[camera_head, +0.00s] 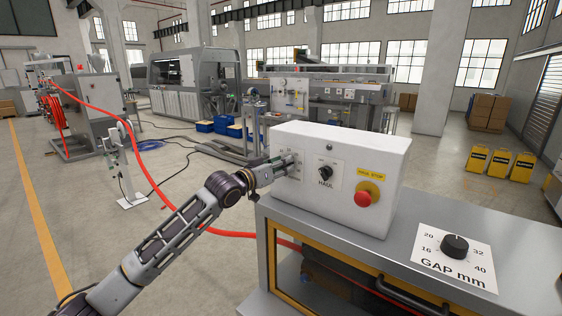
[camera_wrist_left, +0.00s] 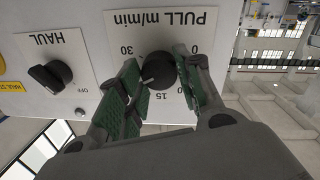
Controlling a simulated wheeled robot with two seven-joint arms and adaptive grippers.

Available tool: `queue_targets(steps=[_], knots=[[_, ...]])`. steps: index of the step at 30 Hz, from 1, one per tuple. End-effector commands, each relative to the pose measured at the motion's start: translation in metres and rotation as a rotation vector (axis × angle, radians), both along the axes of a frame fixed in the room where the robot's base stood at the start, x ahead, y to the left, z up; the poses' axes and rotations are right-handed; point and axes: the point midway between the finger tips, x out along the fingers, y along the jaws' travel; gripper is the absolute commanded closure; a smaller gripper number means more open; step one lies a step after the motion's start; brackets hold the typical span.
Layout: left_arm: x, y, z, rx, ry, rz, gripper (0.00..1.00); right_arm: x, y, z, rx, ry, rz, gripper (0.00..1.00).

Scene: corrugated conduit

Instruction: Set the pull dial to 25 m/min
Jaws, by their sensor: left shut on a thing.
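The black pull dial (camera_wrist_left: 157,72) is on a plate marked PULL m/min, upside down in the left wrist view. The marks 15 and 30 show around it; others are partly hidden by the fingers. A white pointer line on the dial points down-left in that view, between 15 and 30. My left gripper (camera_wrist_left: 156,66) has its green pads on both sides of the dial and is shut on it. In the head view my left gripper (camera_head: 281,162) is at the pull plate on the white box (camera_head: 340,145) and hides the dial. My right gripper is out of view.
The HAUL switch (camera_head: 325,173) and red HAUL STOP button (camera_head: 366,195) are on the same box face, right of the gripper in the head view. A GAP mm dial (camera_head: 455,246) lies on the grey cabinet top (camera_head: 415,213). A red conduit (camera_head: 160,180) runs behind my arm.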

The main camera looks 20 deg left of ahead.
Motion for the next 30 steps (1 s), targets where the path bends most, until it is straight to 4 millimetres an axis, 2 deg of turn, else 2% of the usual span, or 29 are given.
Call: queue_targets(steps=[3, 12, 28, 29, 30], knots=[[0.0, 0.001, 0.003, 0.085, -0.03, 0.001, 0.89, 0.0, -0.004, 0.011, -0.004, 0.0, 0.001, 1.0], [0.0, 0.0, 0.002, 0.235, -0.086, 0.001, 0.89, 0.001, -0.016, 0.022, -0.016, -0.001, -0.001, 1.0], [0.0, 0.0, 0.002, 0.268, -0.1, 0.001, 0.89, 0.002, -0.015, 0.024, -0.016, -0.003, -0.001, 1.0], [0.0, 0.0, 0.002, 0.267, -0.1, 0.001, 0.62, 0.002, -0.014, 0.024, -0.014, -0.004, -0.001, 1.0], [0.0, 0.0, 0.002, 0.267, -0.1, 0.001, 0.57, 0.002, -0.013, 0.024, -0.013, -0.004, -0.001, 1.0]])
